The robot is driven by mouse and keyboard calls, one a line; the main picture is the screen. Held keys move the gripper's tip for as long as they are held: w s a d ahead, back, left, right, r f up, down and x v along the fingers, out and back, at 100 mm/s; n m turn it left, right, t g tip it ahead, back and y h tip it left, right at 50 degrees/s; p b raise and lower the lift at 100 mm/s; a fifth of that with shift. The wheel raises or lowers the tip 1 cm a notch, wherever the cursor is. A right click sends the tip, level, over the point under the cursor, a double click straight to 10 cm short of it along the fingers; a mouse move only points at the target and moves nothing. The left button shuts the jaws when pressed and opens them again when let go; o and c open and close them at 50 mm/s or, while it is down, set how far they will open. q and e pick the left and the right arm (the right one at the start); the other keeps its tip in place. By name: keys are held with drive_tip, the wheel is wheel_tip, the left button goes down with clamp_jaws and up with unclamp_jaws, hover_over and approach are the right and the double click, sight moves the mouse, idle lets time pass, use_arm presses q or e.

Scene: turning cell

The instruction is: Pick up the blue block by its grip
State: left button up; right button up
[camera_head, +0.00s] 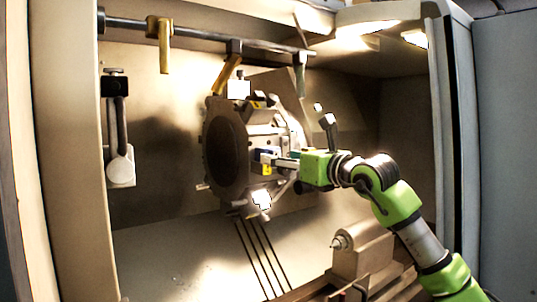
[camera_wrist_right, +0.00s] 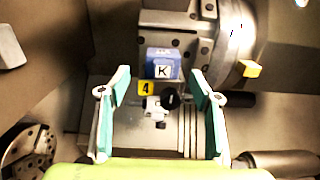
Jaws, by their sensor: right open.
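The blue block (camera_wrist_right: 162,64) has a white face marked K and sits against the machine's tool turret in the right wrist view. In the head view the blue block (camera_head: 261,153) is small and partly hidden by my fingers. My right gripper (camera_wrist_right: 160,84) is open, its two green fingers spread left and right. The block shows beyond and between the fingertips, and nothing is held. In the head view my right gripper (camera_head: 272,159) reaches in from the right at the turret. I cannot make out the block's grip clearly. My left gripper is out of view.
The round turret (camera_head: 226,150) carries several tools and fittings around the block. A yellow tag marked 4 (camera_wrist_right: 146,88) is just below the block. A tailstock (camera_head: 362,252) stands low at the right. A rail (camera_head: 200,33) with hanging hooks runs above.

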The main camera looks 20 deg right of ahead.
sight(277, 155)
drive_tip(key=p+x, duration=0.2)
drive_tip(key=x, duration=0.1)
drive_tip(key=shift+w+r, duration=0.1)
drive_tip(key=shift+w, duration=0.3)
drive_tip(key=shift+w+a, duration=0.1)
drive_tip(key=shift+w, duration=0.3)
drive_tip(key=shift+s, duration=0.1)
drive_tip(key=c, duration=1.3)
drive_tip(key=shift+c, duration=0.2)
